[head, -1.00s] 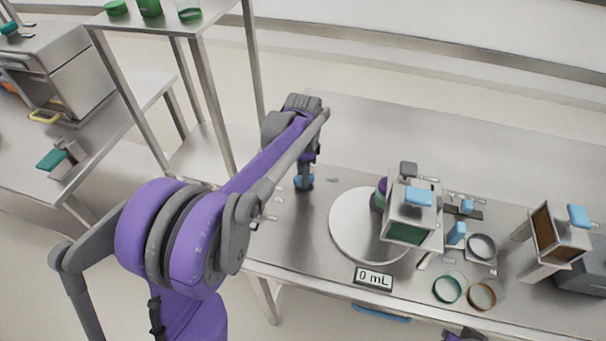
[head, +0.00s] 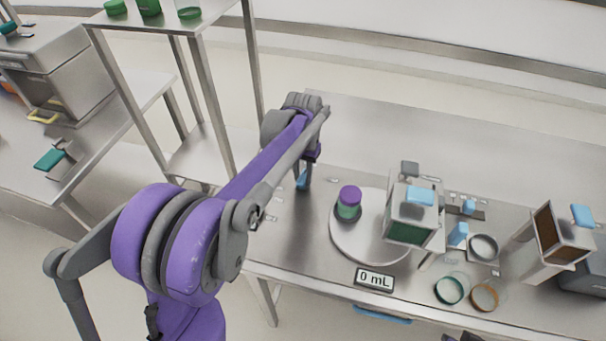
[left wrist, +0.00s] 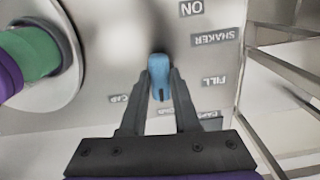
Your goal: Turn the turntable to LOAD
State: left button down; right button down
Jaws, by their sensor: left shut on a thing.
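The turntable (head: 350,240) is a round pale plate on the steel bench. A green jar with a purple lid (head: 349,201) stands upright in a dark holder on the plate's upper left. My left gripper (head: 304,176) points down at the bench, left of the plate. It is shut on a blue handle (left wrist: 161,78), which sits between the fingertips in the left wrist view. Labels beside the handle include SHAKER and FILL, seen upside down; others are partly hidden or too blurred. The plate's edge and the jar (left wrist: 33,50) also show there. My right gripper is not visible.
A dispenser with a green window (head: 408,231) stands over the plate's right side. A "0 mL" display (head: 374,279) is at the front edge. Two open rings (head: 449,289), a small scale and a brown-windowed unit (head: 545,233) stand to the right. The bench's back is clear.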

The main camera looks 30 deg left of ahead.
aim_at(303, 177)
pick_arm(q)
jog(key=shift+n, duration=0.6)
jog(key=c, duration=0.6)
grip_release()
jog(key=shift+c, duration=0.2)
jog(key=shift+r, duration=0.1)
notch_tip(303, 177, up, 11)
jog(key=shift+p, duration=0.35)
jog(key=shift+f, duration=0.2)
